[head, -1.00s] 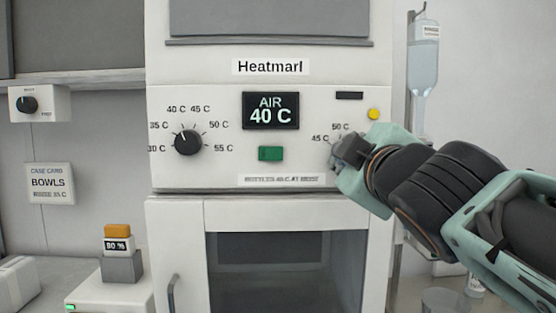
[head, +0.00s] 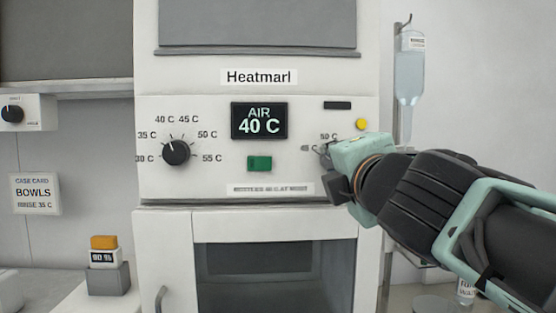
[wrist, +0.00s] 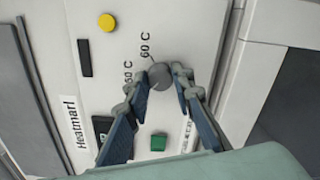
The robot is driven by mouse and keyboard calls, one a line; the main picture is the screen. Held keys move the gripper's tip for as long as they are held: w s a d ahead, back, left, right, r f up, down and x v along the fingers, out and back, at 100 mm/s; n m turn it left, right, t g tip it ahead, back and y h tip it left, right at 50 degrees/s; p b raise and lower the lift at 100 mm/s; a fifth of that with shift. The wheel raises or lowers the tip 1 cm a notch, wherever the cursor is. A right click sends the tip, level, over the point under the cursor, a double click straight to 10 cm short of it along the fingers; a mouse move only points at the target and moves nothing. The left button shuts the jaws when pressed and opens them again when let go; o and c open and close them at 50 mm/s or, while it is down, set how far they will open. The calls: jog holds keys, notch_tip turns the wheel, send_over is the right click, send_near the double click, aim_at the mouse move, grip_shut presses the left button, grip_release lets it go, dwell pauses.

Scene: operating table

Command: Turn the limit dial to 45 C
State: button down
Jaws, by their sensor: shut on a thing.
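The right-hand dial of the Heatmarl cabinet shows as a round grey knob (wrist: 159,75) in the wrist view. Marks reading 60 C and one ending in 0 C stand beside it there. My gripper (wrist: 165,79) has its two fingers on either side of this knob and is shut on it. In the head view my gripper (head: 335,172) covers most of this dial; a 50 C mark shows above it. Its pointer is hidden. The left-hand dial (head: 175,152) is black, with marks from 30 C to 55 C, its pointer up near 40 C.
The display (head: 259,120) reads AIR 40 C. A green button (head: 259,163) sits below it and a yellow button (head: 361,125) at the upper right. A fluid bag (head: 411,80) hangs at the right. A BOWLS card (head: 36,194) is on the left wall.

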jog(key=shift+n, duration=1.1)
jog(key=c, duration=1.7)
grip_release()
jog(key=shift+o, duration=0.2)
jog(key=s, duration=1.2)
jog(key=shift+f, duration=0.15)
